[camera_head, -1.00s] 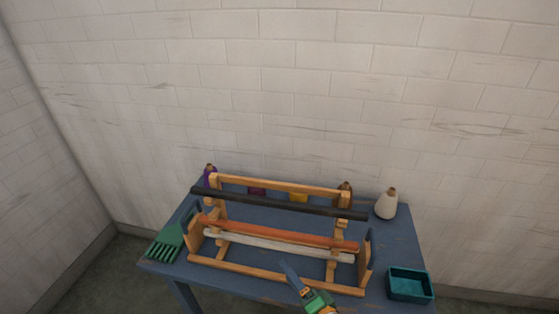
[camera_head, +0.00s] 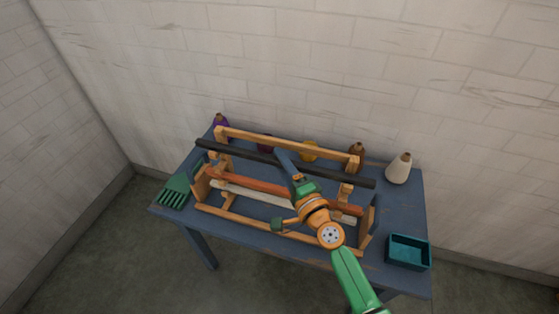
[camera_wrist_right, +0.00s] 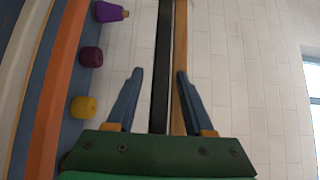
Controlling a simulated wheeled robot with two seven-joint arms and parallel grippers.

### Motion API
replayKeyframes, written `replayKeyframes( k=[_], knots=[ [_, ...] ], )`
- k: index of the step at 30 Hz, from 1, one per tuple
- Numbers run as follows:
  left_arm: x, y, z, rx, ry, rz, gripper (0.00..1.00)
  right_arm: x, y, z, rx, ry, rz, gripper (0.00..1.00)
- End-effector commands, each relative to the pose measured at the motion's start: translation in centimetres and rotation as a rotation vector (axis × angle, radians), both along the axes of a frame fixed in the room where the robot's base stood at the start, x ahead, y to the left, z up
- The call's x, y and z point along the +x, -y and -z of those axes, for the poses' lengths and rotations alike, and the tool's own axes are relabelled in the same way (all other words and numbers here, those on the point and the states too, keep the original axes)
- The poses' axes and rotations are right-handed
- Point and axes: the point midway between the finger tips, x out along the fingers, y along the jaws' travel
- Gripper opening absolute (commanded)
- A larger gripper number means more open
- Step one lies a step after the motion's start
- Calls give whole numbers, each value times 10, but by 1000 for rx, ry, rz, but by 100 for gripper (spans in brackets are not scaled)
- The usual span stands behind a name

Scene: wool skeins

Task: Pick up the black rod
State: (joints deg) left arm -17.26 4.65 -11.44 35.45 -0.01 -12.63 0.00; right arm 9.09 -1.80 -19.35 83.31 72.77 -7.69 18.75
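The black rod (camera_head: 235,151) lies across the wooden frame (camera_head: 300,147) on the blue table, below and in front of the frame's top bar in the head view. My right gripper (camera_head: 284,157) reaches over the frame, its fingers at the middle of the rod. In the right wrist view, my right gripper (camera_wrist_right: 158,73) is open, with the black rod (camera_wrist_right: 161,60) running lengthwise between its two blue fingers. I see no contact; the depth gap cannot be told. My left gripper is not in view.
An orange rod (camera_head: 247,183) and a white rod (camera_head: 262,197) lie lower on the frame. A green comb (camera_head: 174,191) lies left, a teal tray (camera_head: 408,252) right. The wall (camera_head: 300,60) rises close behind.

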Motion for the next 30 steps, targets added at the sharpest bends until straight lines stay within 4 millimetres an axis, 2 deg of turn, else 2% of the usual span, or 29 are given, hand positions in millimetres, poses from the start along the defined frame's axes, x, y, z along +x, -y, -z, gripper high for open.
replayKeyframes(
  k=[1,5,17,20,23,27,29,30],
  knots=[
    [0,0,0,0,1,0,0,0,0,0,0,0,0,36],
    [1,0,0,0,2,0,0,0,0,0,0,0,0,1],
    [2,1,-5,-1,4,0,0,0,0,-5,-1,0,1,0],
    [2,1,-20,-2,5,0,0,0,0,-20,-2,1,1,0],
    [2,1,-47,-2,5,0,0,-1,0,-48,0,1,0,0],
    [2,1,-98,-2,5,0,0,-32,-10,-90,0,-4,-1,0],
    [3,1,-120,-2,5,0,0,-47,-15,-109,0,-4,-1,0],
    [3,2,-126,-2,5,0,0,-59,-19,-112,2,-5,-1,0]
  ],
)
